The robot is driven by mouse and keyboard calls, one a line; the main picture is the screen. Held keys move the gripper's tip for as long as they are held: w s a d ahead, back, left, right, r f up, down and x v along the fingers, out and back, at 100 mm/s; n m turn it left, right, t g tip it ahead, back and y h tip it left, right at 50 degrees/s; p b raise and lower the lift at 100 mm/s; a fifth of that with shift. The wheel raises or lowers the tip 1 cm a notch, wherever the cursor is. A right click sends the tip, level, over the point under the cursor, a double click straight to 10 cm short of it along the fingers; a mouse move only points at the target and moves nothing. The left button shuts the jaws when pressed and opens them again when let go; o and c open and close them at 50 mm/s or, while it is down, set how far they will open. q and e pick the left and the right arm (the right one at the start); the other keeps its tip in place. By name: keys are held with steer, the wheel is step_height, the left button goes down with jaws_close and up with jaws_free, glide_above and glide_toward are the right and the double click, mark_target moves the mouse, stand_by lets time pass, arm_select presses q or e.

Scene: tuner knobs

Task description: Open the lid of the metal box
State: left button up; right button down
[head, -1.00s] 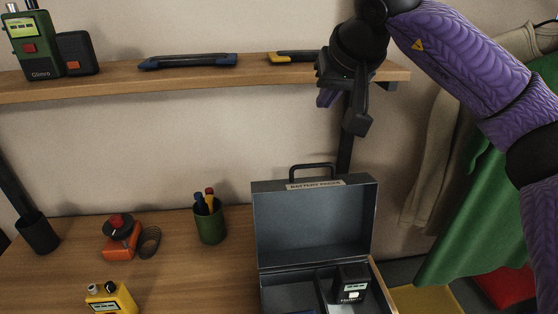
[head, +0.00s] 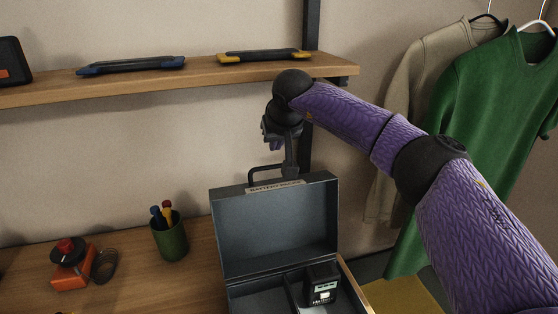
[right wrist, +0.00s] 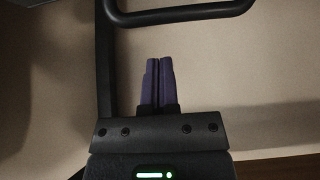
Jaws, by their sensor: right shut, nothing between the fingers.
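The grey metal box (head: 240,298) stands on the desk at the bottom of the head view. Its lid (head: 275,232) is up and stands open, with a label along its top edge. The lid's dark handle (head: 262,171) sticks up above it, and a dark handle-like bar (right wrist: 185,16) crosses the top of the right wrist view. My right gripper (head: 275,145) is above the handle, near the shelf. Its purple fingers (right wrist: 158,64) are shut and empty, apart from the bar. My left gripper is out of view.
A black device (head: 321,284) sits in the box. A green pen cup (head: 170,240) and an orange device (head: 71,272) stand to the left. A wooden shelf (head: 200,78) with two bar-like tools runs above. Shirts (head: 490,110) hang at right.

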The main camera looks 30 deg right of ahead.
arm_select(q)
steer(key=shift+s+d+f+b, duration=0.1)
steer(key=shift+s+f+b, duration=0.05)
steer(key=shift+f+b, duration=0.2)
arm_select(e)
steer(key=shift+s+a+f, duration=0.15)
steer(key=shift+s+f, duration=0.4)
steer(key=shift+f, duration=0.05)
steer(key=shift+s+a+f, duration=0.15)
steer(key=shift+s+f, duration=0.4)
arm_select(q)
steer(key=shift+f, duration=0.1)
